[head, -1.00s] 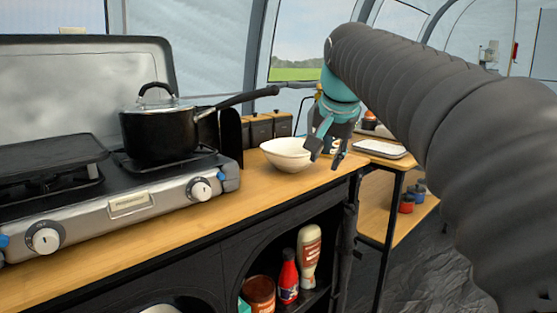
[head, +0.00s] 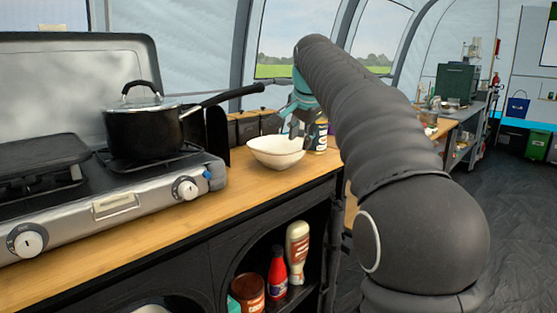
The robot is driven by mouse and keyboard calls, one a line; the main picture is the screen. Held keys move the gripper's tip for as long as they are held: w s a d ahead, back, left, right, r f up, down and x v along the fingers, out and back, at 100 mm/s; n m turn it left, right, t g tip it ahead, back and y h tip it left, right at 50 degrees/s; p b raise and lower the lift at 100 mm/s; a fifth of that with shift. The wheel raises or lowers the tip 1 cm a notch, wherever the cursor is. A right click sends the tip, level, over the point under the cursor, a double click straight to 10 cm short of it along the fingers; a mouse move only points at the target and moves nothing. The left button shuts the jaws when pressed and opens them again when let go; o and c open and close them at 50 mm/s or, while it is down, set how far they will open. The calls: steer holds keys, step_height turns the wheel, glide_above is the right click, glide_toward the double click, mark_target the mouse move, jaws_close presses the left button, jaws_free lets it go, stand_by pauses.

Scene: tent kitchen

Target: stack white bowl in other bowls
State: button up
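A white bowl (head: 275,152) stands upright on the wooden counter (head: 180,222), to the right of the stove. My gripper (head: 290,130) is over the far rim of the bowl, pointing down. Its fingers look spread apart. Whether a finger touches the rim cannot be told from this view. No other bowls are clearly seen on the counter.
A black pot (head: 143,130) with a long handle reaching toward my gripper sits on the stove (head: 80,205). Dark canisters (head: 243,128) and a labelled jar (head: 319,135) stand behind the bowl. Bottles (head: 297,250) sit on the shelf below. The counter's front strip is clear.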

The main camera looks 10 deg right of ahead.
mark_target(301, 152)
steer(key=shift+d+b+x, duration=0.15)
steer(key=shift+d+x, duration=0.05)
steer(key=shift+x, duration=1.4)
steer(key=shift+d+b+x, duration=0.15)
steer(key=shift+d+x, duration=0.05)
steer(key=shift+x, duration=1.4)
steer(key=shift+s, duration=0.1)
steer(key=shift+c, duration=0.2)
jaws_close()
